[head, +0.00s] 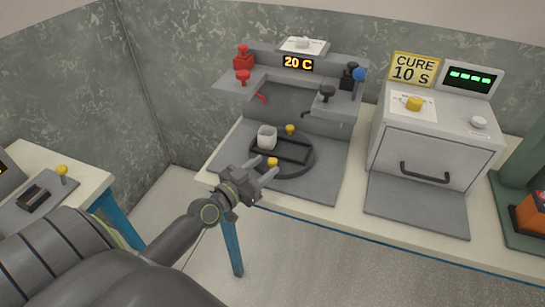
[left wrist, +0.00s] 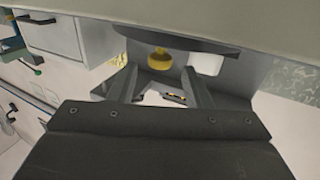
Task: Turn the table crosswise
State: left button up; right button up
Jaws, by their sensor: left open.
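The table is a dark round turntable (head: 308,166) with a raised rectangular frame across it, set on a grey plate at the front of the bench station. One yellow knob (head: 272,161) stands at its near edge and another yellow knob (head: 290,128) at its far side. A white cup (head: 266,137) stands at the left end of the frame. My left gripper (head: 264,169) is open at the near edge, close to the near knob. In the left wrist view a yellow knob (left wrist: 160,58) shows between the open fingers; contact cannot be told. My right gripper is not in view.
Behind the turntable stands a grey station with a "20 C" display (head: 298,63), red knobs (head: 243,64) and black knobs (head: 350,75). A grey cure oven (head: 430,145) with a handle is to the right. A side table (head: 85,165) stands at left.

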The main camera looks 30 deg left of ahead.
aim_at(269, 163)
pick_arm(q)
jog(key=shift+w+d, duration=0.2)
jog(key=shift+w, duration=0.8)
jog(key=shift+w+d, duration=0.15)
jog(key=shift+w, duration=0.85)
grip_shut()
